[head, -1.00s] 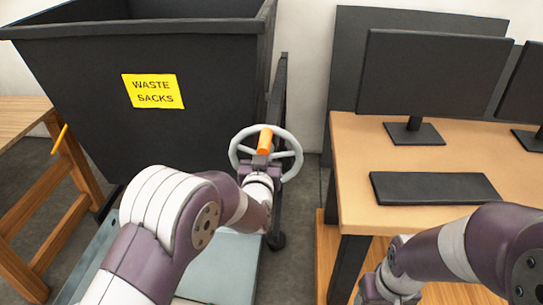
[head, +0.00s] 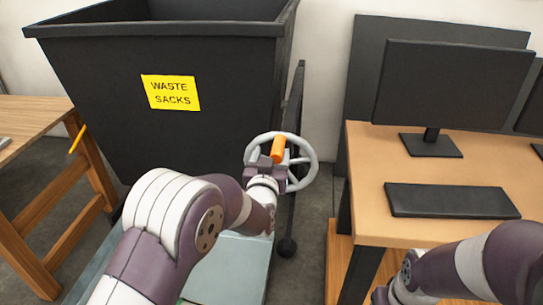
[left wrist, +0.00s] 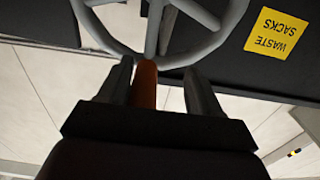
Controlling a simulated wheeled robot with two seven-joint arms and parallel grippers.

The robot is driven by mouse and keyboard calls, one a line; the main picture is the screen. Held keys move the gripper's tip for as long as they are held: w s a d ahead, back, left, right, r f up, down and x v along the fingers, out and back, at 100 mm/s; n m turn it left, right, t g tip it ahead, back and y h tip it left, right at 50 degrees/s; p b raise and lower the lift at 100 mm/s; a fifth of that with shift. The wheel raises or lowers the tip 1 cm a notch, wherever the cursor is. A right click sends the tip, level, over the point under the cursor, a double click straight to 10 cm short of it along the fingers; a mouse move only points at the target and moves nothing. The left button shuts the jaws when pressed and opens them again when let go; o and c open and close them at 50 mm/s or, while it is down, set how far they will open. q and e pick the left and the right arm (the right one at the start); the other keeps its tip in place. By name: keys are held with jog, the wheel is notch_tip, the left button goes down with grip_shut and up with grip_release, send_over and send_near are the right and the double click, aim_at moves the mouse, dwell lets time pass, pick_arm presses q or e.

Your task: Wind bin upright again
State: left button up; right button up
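The black bin (head: 120,120) with a yellow "WASTE SACKS" label (head: 171,92) fills the upper left of the head view. Its label also shows in the left wrist view (left wrist: 274,34). A grey handwheel (head: 312,165) with an orange handle (head: 278,148) is at the bin's right side. My left gripper (head: 268,164) is at the wheel's handle. In the left wrist view, the orange handle (left wrist: 145,84) stands between my open fingers (left wrist: 160,88), close to the left finger with a gap to the right one.
A desk (head: 365,205) with a monitor (head: 440,95) and keyboard (head: 450,201) stands right of the wheel. A wooden table (head: 30,118) stands at the left. A narrow strip of floor (head: 312,235) is free between wheel and desk.

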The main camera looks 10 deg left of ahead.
pick_arm(q)
jog(key=shift+s+f, duration=0.1)
dwell(0.3)
jog(key=s, duration=1.2)
jog(key=s+f+m+g+h+p, duration=0.2)
jog(key=s+f+g+p, duration=0.1)
jog(key=s+f+g, duration=0.6)
jog(key=s+a+r+n+g+y+p, duration=0.2)
jog(key=s+a+r+g+p, duration=0.5)
jog(key=s+a, duration=0.3)
jog(key=shift+s+r+g+y+p, duration=0.15)
jog(key=shift+s+g+y+p, duration=0.2)
jog(key=shift+p, duration=0.15)
